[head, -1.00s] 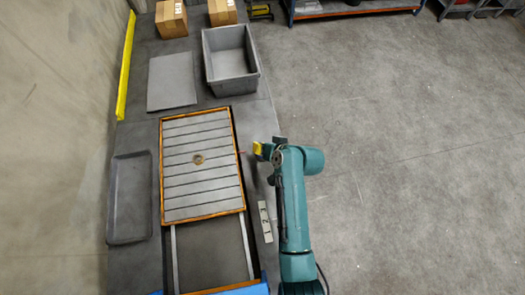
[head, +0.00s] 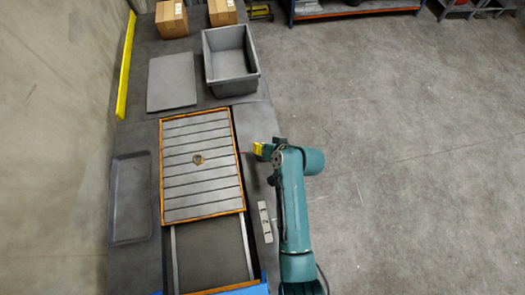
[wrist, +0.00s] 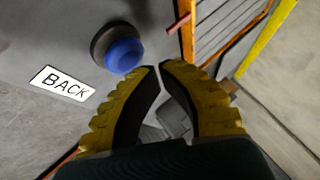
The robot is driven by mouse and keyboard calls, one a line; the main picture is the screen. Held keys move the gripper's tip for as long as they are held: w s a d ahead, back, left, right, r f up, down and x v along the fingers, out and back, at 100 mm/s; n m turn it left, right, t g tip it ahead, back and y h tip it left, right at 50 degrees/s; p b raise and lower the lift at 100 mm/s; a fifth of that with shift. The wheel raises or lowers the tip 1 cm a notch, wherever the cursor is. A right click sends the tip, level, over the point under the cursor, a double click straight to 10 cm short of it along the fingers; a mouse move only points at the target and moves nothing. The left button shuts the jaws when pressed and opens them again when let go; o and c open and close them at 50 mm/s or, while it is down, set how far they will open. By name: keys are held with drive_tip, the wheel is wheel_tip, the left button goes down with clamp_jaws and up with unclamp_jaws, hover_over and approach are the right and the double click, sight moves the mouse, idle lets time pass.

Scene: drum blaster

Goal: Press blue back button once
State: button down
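The blue back button (wrist: 123,55) sits in a dark round housing on a grey panel in the wrist view. A white BACK label (wrist: 62,84) lies beside it at the lower left. My gripper (wrist: 159,68) has two yellow fingers with dark inner pads; their tips come together just right of the button's lower edge. I see nothing held between them. Whether a finger touches the button, I cannot tell. In the head view my gripper (head: 259,149) is at the right side of the slatted, wood-framed platform (head: 200,190). The button cannot be made out there.
A small red rod (wrist: 178,24) sticks out near the button, beside the wooden frame. A grey bin (head: 229,62), a flat grey panel (head: 172,81) and a grey tray (head: 131,199) lie around the platform. Open floor (head: 420,170) is to the right.

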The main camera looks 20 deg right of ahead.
drive_tip(key=shift+f, duration=0.4)
